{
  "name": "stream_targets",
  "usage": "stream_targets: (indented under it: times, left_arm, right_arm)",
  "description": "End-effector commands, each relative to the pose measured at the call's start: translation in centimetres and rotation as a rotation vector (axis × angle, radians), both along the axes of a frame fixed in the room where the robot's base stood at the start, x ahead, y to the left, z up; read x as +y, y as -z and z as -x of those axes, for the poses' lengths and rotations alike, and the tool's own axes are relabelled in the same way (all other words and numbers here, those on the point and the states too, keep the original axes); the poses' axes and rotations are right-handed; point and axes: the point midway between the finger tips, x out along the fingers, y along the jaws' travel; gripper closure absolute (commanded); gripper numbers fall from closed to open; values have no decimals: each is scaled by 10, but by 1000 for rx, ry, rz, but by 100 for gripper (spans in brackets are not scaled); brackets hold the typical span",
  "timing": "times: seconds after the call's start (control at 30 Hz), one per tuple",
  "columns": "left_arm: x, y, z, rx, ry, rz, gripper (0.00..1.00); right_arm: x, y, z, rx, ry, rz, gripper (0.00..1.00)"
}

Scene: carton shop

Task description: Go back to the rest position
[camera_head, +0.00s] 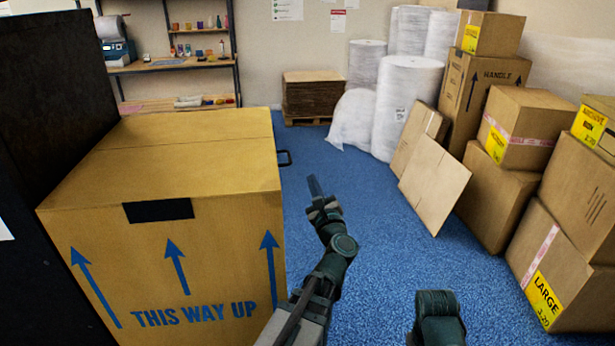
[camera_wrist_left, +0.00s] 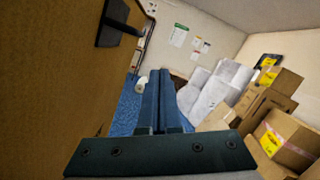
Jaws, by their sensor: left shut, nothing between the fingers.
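My left gripper (camera_head: 315,187) is shut and empty, in the open space to the right of the big carton. In the left wrist view its two dark fingers (camera_wrist_left: 162,100) lie together, pointing away. The big brown carton (camera_head: 180,160) has blue up arrows and "THIS WAY UP" on its front and a black patch at the top edge. A black handle (camera_head: 285,158) sticks out from its right side. The handle (camera_wrist_left: 118,26) also shows in the left wrist view, apart from the fingers. Part of my right arm shows at the bottom; its gripper is out of view.
Stacked cartons (camera_head: 503,215) stand on the right, with flat cardboard sheets (camera_head: 434,185) leaning on them. White wrapped rolls (camera_head: 405,100) and a pallet of cardboard (camera_head: 313,95) stand at the back. A dark panel (camera_head: 45,100) is at left. Blue floor (camera_head: 375,225) is clear between.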

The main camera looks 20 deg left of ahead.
Motion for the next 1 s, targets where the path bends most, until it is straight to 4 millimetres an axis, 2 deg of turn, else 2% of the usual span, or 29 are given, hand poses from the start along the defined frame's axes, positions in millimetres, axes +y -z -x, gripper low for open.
stream_targets:
  times: [0.1,0.3,0.77,0.87,0.97,1.0]
  left_arm:
    - [-16,4,17,0,4,0,100]
    - [-30,6,29,0,3,1,100]
    - [-37,5,29,17,16,-24,100]
    - [-52,3,17,93,80,-148,100]
    - [-85,4,-3,235,199,-401,100]
    - [-101,7,-11,302,254,-533,100]
  right_arm:
    - [0,4,0,0,1,0,58]
    - [0,6,0,0,0,0,58]
    - [0,6,0,0,0,0,58]
    - [0,6,0,0,0,0,58]
    - [0,6,0,0,0,0,58]
    - [0,6,0,0,0,0,58]
